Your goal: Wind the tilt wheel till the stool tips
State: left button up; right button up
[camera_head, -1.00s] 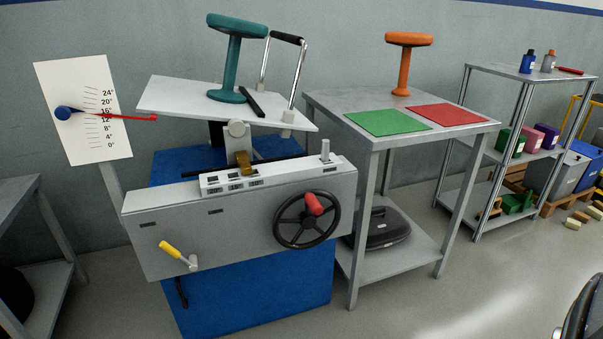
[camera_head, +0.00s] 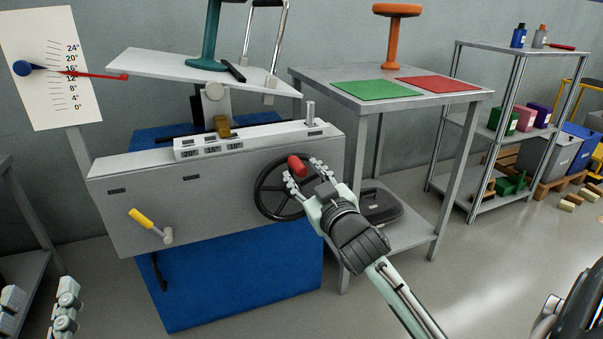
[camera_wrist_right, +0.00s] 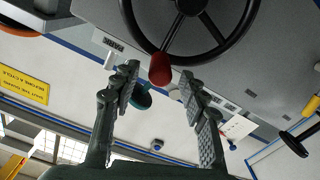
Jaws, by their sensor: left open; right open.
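The tilt wheel (camera_head: 264,202) is a black handwheel with a red knob (camera_head: 297,166) on the grey front panel. My right gripper (camera_head: 306,176) is open at the wheel's right side, near the knob. In the right wrist view the red knob (camera_wrist_right: 160,69) shows between and beyond the two open fingers (camera_wrist_right: 155,90); I cannot tell contact. The teal stool (camera_head: 210,40) stands on the tilted white plate (camera_head: 150,65), its top cut off. The red pointer (camera_head: 105,76) on the angle scale (camera_head: 50,95) reads around 14 to 16°. My left gripper (camera_head: 40,310) is open at the lower left, partly cut off.
A yellow-handled crank (camera_head: 142,219) is on the panel's left. A grey table (camera_head: 330,88) at right holds an orange stool (camera_head: 394,40) and green (camera_head: 372,90) and red (camera_head: 440,84) mats. Shelves (camera_head: 500,50) stand further right. A grey bench (camera_head: 18,240) stands at left.

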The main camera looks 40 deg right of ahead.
jog(key=shift+x, duration=1)
jog(key=shift+s, duration=0.1)
jog(key=shift+c, duration=0.6)
grip_shut()
